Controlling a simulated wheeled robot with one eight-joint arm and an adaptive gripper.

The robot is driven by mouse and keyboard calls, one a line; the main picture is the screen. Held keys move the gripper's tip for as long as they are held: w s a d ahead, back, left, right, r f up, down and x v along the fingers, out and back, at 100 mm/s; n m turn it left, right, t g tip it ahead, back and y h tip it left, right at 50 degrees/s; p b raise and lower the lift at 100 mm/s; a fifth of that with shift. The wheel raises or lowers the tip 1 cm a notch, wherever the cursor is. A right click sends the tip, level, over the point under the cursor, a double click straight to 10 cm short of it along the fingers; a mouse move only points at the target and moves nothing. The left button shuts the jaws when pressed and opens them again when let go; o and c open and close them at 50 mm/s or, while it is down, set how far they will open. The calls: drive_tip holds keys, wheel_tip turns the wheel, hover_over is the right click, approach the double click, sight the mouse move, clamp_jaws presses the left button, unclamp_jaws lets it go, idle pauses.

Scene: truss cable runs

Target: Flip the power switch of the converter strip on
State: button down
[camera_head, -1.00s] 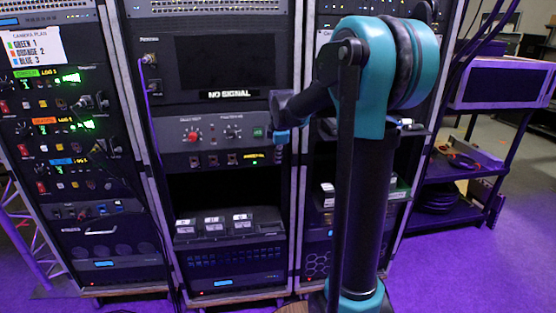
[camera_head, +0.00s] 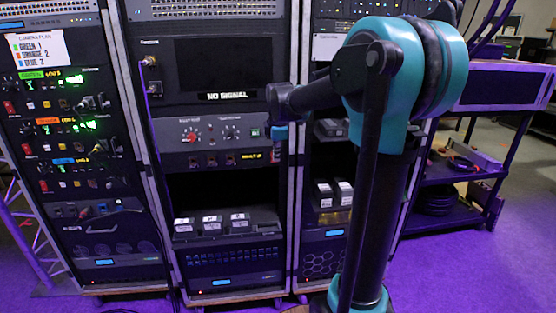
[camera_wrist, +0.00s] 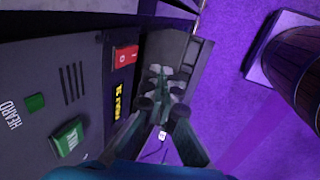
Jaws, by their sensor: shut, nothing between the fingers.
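In the wrist view, a red rocker switch (camera_wrist: 126,56) with white marks sits on a dark panel (camera_wrist: 60,65); I cannot tell its position, nor whether this panel is the converter strip. A small yellow lit display (camera_wrist: 116,100) is beside it. My gripper (camera_wrist: 162,88) is shut and empty, to the right of the switch in that view, apparently off the panel face. In the head view, my arm hides the fingers; only the teal wrist end (camera_head: 281,132) shows, by the right edge of the middle rack. A yellow display (camera_head: 250,156) shows there too, beside several small switches (camera_head: 212,160).
The wrist view shows green buttons (camera_wrist: 67,137) on the panel and a brown barrel-like object (camera_wrist: 300,70) at right. The head view shows a "NO SIGNAL" monitor (camera_head: 225,62), a left rack (camera_head: 65,130) and a purple-lit shelf cart (camera_head: 455,170). Purple floor lies in front.

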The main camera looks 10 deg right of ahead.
drive_tip(key=v, duration=0.7)
drive_tip(key=shift+r, duration=0.3)
drive_tip(key=shift+s+f, duration=0.1)
drive_tip(key=shift+s, duration=0.05)
drive_tip(key=shift+s+a+f, duration=0.15)
drive_tip(key=shift+s+f, duration=0.1)
drive_tip(key=shift+f, duration=0.35)
drive_tip(key=w+f, duration=0.7)
drive_tip(key=f, duration=0.3)
